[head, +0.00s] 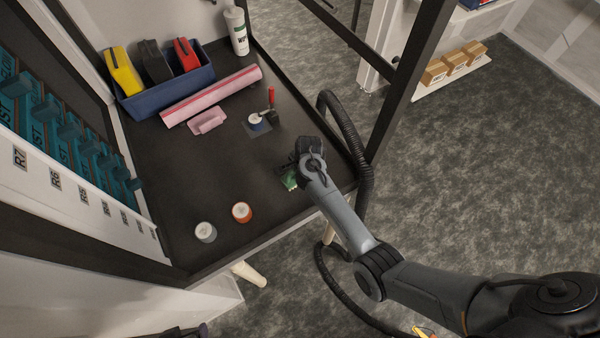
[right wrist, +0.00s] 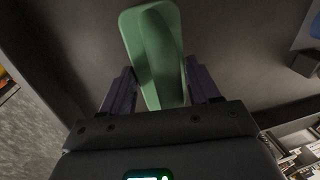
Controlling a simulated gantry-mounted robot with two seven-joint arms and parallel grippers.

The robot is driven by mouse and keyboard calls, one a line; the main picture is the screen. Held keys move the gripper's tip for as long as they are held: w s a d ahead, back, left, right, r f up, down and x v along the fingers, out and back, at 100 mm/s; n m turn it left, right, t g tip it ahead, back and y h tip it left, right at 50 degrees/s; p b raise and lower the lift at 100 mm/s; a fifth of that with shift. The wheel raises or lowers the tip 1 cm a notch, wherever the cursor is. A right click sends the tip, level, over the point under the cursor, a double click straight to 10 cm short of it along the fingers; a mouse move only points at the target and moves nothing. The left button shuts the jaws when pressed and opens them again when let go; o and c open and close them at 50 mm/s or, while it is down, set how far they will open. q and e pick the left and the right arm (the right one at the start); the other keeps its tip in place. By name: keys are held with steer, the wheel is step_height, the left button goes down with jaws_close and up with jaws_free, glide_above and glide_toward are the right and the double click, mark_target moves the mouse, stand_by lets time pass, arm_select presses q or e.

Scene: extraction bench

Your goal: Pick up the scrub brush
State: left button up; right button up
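A green, round-ended object with a raised ridge, which I take to be the scrub brush (right wrist: 155,50), lies between the fingers of my right gripper (right wrist: 160,85) in the right wrist view. It reaches past the fingertips and sits slightly tilted. The fingers are spread on either side of it, with a gap showing on the left; firm contact does not show. In the head view my right gripper (head: 294,172) is over the bench's right front edge area. Only a small green part of the brush (head: 290,182) shows beneath it. My left gripper is not seen.
A blue bin (head: 165,92) stands behind. A black hose (head: 352,140) runs along the right edge.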

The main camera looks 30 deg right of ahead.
steer(key=c, duration=0.6)
steer(key=shift+o, duration=0.2)
steer(key=shift+r, duration=0.1)
steer(key=shift+d+r, duration=0.1)
steer(key=shift+r, duration=0.3)
steer(key=r, duration=0.3)
steer(key=shift+s+d+r, duration=0.15)
steer(key=shift+s+r, duration=0.05)
steer(key=s+d+r+b, duration=0.1)
steer(key=s+d+r, duration=0.5)
steer(key=s, duration=0.3)
steer(key=shift+d+r, duration=0.2)
steer(key=shift+r, duration=0.1)
